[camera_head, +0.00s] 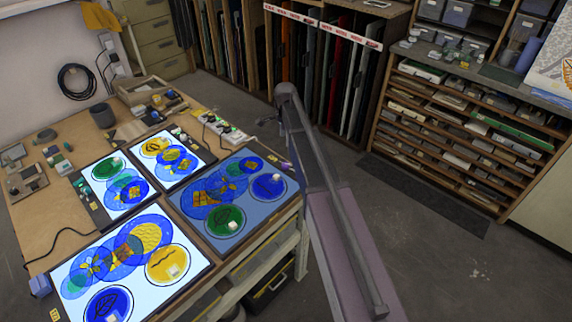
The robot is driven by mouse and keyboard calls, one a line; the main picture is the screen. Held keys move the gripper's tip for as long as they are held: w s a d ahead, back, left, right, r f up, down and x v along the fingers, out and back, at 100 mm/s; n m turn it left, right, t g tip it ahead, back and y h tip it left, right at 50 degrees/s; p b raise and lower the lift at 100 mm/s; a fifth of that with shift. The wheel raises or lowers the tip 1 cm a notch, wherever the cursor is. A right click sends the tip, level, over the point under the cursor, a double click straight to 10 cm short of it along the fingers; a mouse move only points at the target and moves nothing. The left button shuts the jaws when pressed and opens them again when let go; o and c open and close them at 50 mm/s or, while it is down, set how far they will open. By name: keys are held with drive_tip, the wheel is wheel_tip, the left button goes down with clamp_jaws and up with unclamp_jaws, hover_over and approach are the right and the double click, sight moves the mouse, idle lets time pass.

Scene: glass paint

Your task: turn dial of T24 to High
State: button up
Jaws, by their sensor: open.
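I cannot make out a T24 label or a dial setting in the head view. Several light panels lie on the workbench (30,220). The large front panel (195,262), the left panel (100,212) and the back panel (190,140) glow bright. The right panel (262,205) looks dim blue. Small controls in a row (225,131) sit behind the right panel, with a yellow label (200,112) near them. A small blue box (40,286) sits at the front panel's left corner, with another yellow label (55,315) below. My gripper is not in view.
Painted glass discs with small pale blocks cover the panels. A dark cylinder (102,115) and a wooden tray (145,90) stand at the bench's back. A rack of upright sheets (335,80) and a drawer shelf (465,140) stand behind.

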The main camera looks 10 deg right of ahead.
sight(285, 164)
drive_tip(key=shift+f, duration=0.15)
wheel_tip(285, 164, down, 13)
drive_tip(key=b, duration=1.3)
drive_tip(key=shift+f+b, duration=0.2)
drive_tip(key=shift+b, duration=0.15)
clamp_jaws()
